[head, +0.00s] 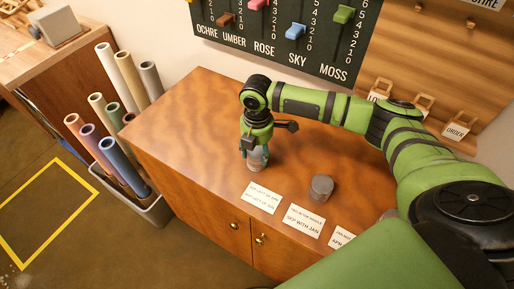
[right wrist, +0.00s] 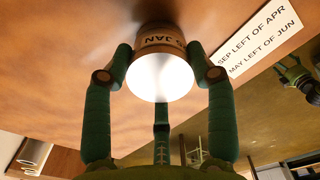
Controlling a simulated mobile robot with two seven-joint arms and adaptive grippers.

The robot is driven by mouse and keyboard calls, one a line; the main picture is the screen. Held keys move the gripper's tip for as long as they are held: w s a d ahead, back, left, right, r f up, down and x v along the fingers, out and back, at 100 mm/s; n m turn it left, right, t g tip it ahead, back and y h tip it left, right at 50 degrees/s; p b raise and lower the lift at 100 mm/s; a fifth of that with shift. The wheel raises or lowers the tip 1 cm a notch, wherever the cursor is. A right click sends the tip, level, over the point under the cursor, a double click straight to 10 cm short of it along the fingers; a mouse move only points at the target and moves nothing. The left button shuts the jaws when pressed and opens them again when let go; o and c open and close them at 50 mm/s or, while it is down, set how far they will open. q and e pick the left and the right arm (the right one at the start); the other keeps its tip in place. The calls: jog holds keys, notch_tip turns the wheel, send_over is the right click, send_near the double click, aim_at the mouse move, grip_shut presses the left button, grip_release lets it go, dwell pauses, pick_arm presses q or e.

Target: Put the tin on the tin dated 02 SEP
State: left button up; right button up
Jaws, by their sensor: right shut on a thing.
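My right gripper (head: 256,152) points down over the cabinet top, its fingers shut around a tin (head: 258,163). In the right wrist view the fingers (right wrist: 163,85) flank this tin (right wrist: 160,72), which has a brightly lit pale end and a tan label. The label reads upside down and ends in JAN; its number is unclear. Whether the tin touches the wood is hard to tell. A grey tin (head: 320,188) stands upright to the right, its date not readable. Another grey thing (head: 388,215) is mostly hidden behind my arm. I see no 02 SEP label.
Printed cards lie along the front edge: one about SEP, APR, MAY and JUN (head: 262,197), one saying SEP with JAN (head: 304,225), and a partly hidden one (head: 343,238). A bin of paper rolls (head: 158,210) stands left of the cabinet (head: 190,135). The back-left top is clear.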

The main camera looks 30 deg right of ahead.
aim_at(257, 151)
jog(key=o, duration=1.2)
jog(key=shift+f, duration=0.1)
notch_tip(257, 151, up, 12)
jog(key=shift+r+b, duration=0.2)
jog(key=shift+b, duration=1.05)
jog(key=shift+f, duration=0.1)
